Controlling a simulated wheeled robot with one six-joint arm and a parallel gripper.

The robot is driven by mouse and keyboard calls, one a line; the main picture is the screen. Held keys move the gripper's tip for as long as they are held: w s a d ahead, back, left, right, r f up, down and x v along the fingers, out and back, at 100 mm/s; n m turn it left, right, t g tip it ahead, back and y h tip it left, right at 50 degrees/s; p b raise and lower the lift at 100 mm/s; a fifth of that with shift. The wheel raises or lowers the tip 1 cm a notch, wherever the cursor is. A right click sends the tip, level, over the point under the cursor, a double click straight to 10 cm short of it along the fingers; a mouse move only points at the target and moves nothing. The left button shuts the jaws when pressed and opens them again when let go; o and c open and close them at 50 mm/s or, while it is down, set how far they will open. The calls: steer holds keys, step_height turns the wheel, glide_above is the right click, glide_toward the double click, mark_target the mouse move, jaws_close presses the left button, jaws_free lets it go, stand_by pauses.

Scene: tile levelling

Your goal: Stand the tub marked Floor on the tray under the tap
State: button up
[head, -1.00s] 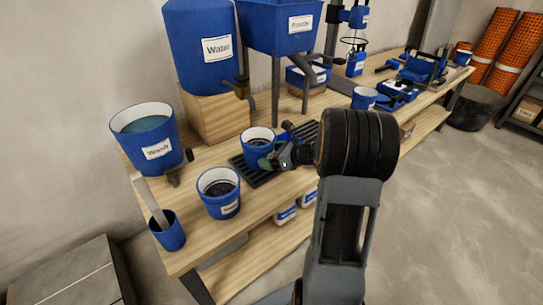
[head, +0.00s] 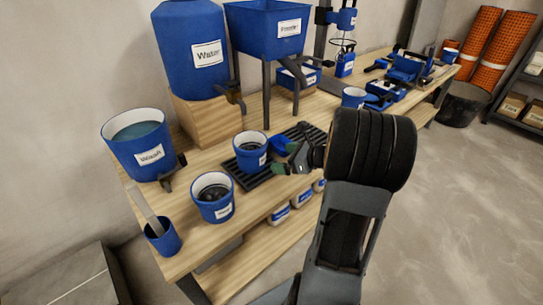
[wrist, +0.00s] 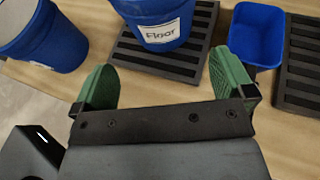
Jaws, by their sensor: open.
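The blue tub marked Floor (wrist: 157,26) stands upright on a black slatted tray (wrist: 185,62) in the wrist view. In the head view this tub (head: 250,147) has a white rim and a dark inside, and its tray (head: 258,181) lies on the bench below the tap (head: 236,97) of the Water container (head: 198,50). My gripper (head: 284,169) is just right of the tub in the head view. In the wrist view its green pads (wrist: 165,82) are wide apart with nothing between them, and a gap separates them from the tub.
Another blue tub (head: 212,198) stands left of the tray. A small blue container (wrist: 257,36) sits between the tray and a second slatted tray (wrist: 303,72). The Wash bucket (head: 140,145) and a blue cup (head: 163,238) are at the left. The Powder hopper (head: 268,30) rises behind.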

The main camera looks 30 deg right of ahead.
step_height(320, 180, up, 7)
steer(key=w+m+h, duration=0.2)
steer(key=m+h, duration=0.8)
steer(key=m, duration=1.1)
steer(key=s+a+f+m+g+y, duration=0.2)
steer(key=s+a+m+g, duration=0.6)
steer(key=s+a+m, duration=0.8)
step_height(320, 180, down, 2)
steer(key=a+m, duration=0.1)
steer(key=m, duration=0.4)
steer(key=shift+s+f+m+g+y, duration=0.2)
steer(key=shift+m+g+y, duration=0.1)
steer(key=shift+a+p, duration=0.1)
steer(key=shift+p, duration=0.2)
